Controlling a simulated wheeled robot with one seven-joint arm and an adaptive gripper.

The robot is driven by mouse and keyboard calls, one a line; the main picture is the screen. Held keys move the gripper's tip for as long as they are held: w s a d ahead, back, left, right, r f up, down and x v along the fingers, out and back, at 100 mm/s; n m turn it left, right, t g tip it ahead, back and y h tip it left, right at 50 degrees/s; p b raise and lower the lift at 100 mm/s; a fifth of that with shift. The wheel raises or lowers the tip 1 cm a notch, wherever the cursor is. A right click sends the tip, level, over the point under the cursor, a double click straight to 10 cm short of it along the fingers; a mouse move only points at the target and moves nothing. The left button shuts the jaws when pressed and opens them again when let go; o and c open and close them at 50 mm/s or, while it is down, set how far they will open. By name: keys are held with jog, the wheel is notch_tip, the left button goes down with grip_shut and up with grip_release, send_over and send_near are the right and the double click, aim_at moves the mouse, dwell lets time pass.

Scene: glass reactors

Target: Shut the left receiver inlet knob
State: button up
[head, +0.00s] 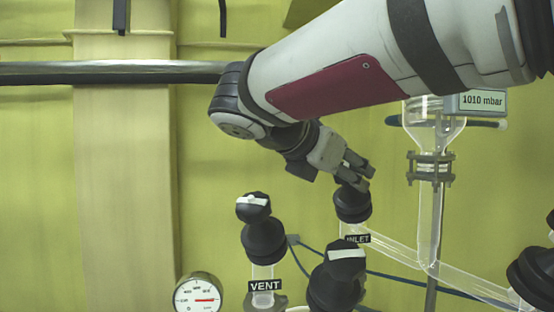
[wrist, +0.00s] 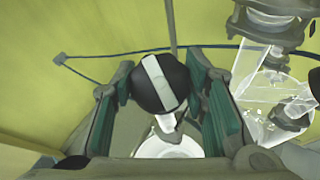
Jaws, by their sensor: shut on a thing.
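The inlet knob (head: 352,203) is black and stands above the "INLET" label (head: 357,239) on the glass pipework, right of centre in the head view. My gripper (head: 357,177) reaches down to it from above. In the wrist view the knob (wrist: 159,84) shows as a black round cap with a white bar across its top, the bar running roughly up and down the picture. My gripper's two green-padded fingers (wrist: 163,95) stand on either side of the knob and are shut on it. The knob's lower part is partly hidden.
A vent knob (head: 264,240) stands to the left, and another black knob (head: 338,275) stands close in front. A round gauge (head: 198,294) is at lower left. Glass pipes (head: 429,220) and a "1010 mbar" display (head: 481,101) are at right. A yellow-green wall is behind.

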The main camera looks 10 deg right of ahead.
jog(key=m+g+p, duration=0.2)
jog(key=m, duration=0.1)
jog(key=m+g+p, duration=0.2)
jog(key=m, duration=0.1)
jog(key=shift+s+m+h, duration=0.1)
jog(key=shift+m+h, duration=0.2)
jog(key=shift+h, duration=0.1)
jog(key=m+g+y+p, duration=0.1)
jog(key=m+g, duration=0.2)
jog(key=m, duration=0.3)
jog(key=shift+g, duration=0.3)
jog(key=o, duration=1.2)
jog(key=shift+v, duration=3.75)
jog(key=shift+r, duration=0.1)
